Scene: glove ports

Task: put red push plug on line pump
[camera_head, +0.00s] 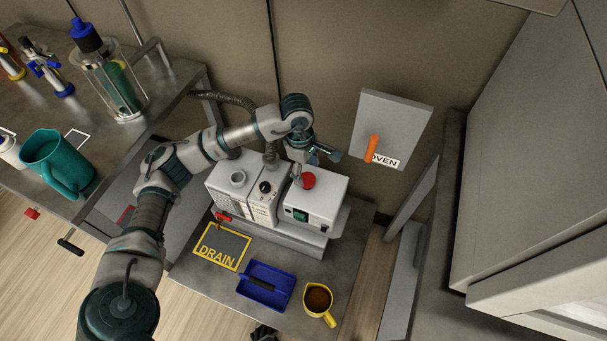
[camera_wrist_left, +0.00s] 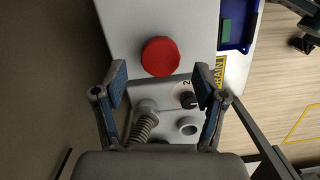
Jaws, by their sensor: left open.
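The red push plug (camera_head: 308,180) is a round red cap on top of the right-hand block of a pale grey pump unit. It also shows in the left wrist view (camera_wrist_left: 160,57). The line pump (camera_head: 228,196) is the left-hand block, with an open round port (camera_head: 238,177), a black knob and a ribbed hose; its label is too small to read surely. My left gripper (camera_wrist_left: 160,80) is open and empty above the unit, with its fingers on either side of the plug's near edge, apart from it. A dark shape (camera_head: 265,333) at the bottom edge may be my right gripper.
A blue tray (camera_head: 265,287), a yellow mug (camera_head: 318,300) and a yellow DRAIN frame (camera_head: 222,247) lie in front of the unit. An OVEN panel (camera_head: 392,125) with an orange handle is behind right. A teal mug (camera_head: 58,163) stands on the left bench.

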